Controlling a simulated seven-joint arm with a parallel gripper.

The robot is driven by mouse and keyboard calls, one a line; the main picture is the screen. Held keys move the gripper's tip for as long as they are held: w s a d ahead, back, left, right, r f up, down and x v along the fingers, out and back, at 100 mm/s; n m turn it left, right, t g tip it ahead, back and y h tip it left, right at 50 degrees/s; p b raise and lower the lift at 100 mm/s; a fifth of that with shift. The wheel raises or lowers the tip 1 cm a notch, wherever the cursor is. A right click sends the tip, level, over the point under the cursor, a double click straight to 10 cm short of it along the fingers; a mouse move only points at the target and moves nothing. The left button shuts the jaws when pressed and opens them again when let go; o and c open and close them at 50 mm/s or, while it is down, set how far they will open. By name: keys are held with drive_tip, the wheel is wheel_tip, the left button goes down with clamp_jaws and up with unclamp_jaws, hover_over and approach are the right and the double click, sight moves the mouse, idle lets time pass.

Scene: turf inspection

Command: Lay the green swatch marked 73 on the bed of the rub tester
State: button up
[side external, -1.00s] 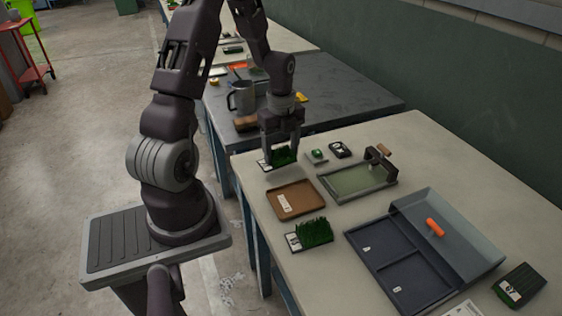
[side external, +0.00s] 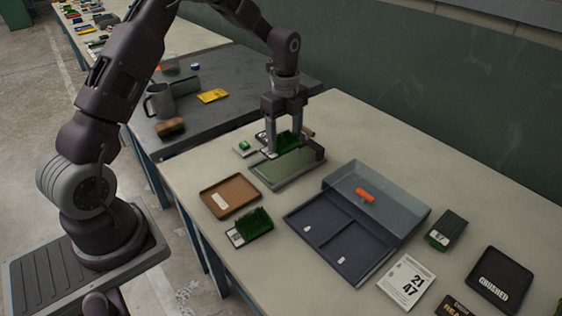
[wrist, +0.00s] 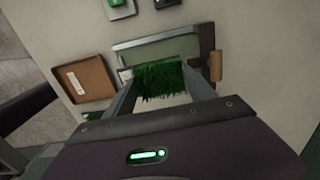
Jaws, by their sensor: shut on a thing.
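My gripper (side external: 286,150) is shut on a green turf swatch (side external: 288,142) with a white label on its left end; I cannot read its number. The swatch also shows between the fingers in the wrist view (wrist: 156,84). The rub tester (side external: 286,174) is a shallow frame with a pale green bed and a brown handle at its back right; it also shows in the wrist view (wrist: 160,47). The gripper and swatch are over the back left part of the tester. I cannot tell whether the swatch touches the bed. Fingers and swatch hide part of the tester.
A brown tray (side external: 243,187) lies front left of the tester, with another labelled turf swatch (side external: 256,224) near it.

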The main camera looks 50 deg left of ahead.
sight(284, 165)
wheel_tip(284, 165, down, 7)
drive_tip(key=shift+a+r, duration=0.1)
drive_tip(key=shift+r, duration=0.05)
drive_tip(key=o, duration=1.4)
drive_tip(key=shift+o, duration=0.2)
